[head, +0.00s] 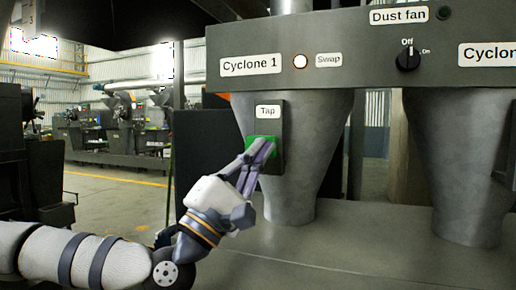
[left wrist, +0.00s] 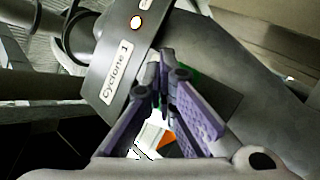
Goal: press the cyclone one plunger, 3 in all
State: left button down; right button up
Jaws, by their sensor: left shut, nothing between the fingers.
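The Cyclone 1 hopper (head: 305,145) is a grey cone below a panel with a "Cyclone 1" label (head: 251,64) and a lit lamp (head: 300,62) beside the word "Swap". On its front is a dark plate marked "Tap" (head: 268,112) with a green plunger (head: 272,142). My left gripper (head: 268,146) is shut and empty, its purple fingertips at the green plunger. Contact or depth of press cannot be told. In the left wrist view the fingertips (left wrist: 165,62) hide most of the green plunger (left wrist: 190,73). My right gripper is not in view.
A second grey cone (head: 462,160) stands at the right, under a "Dust fan" knob (head: 408,56) pointing to Off. A grey flat surface (head: 350,255) lies under the cones. Open floor (head: 115,190) and machines (head: 125,125) are at the back left.

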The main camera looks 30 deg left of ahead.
pick_arm(q)
jog(key=shift+w+a+y, duration=0.2)
jog(key=shift+w+y, duration=0.1)
jog(key=shift+w, duration=0.3)
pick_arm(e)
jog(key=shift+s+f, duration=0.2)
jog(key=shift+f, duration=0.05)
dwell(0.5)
pick_arm(q)
jog(key=shift+s+d, duration=0.2)
jog(key=shift+s, duration=0.55)
jog(key=shift+s+d, duration=0.2)
jog(key=shift+s, duration=0.55)
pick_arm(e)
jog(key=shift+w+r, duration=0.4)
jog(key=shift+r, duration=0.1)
pick_arm(q)
jog(key=shift+p, duration=0.3)
jog(key=s, duration=0.2)
jog(key=s+d+p, duration=0.1)
jog(key=s, duration=0.2)
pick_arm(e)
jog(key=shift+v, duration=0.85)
pick_arm(q)
jog(key=shift+d, duration=0.15)
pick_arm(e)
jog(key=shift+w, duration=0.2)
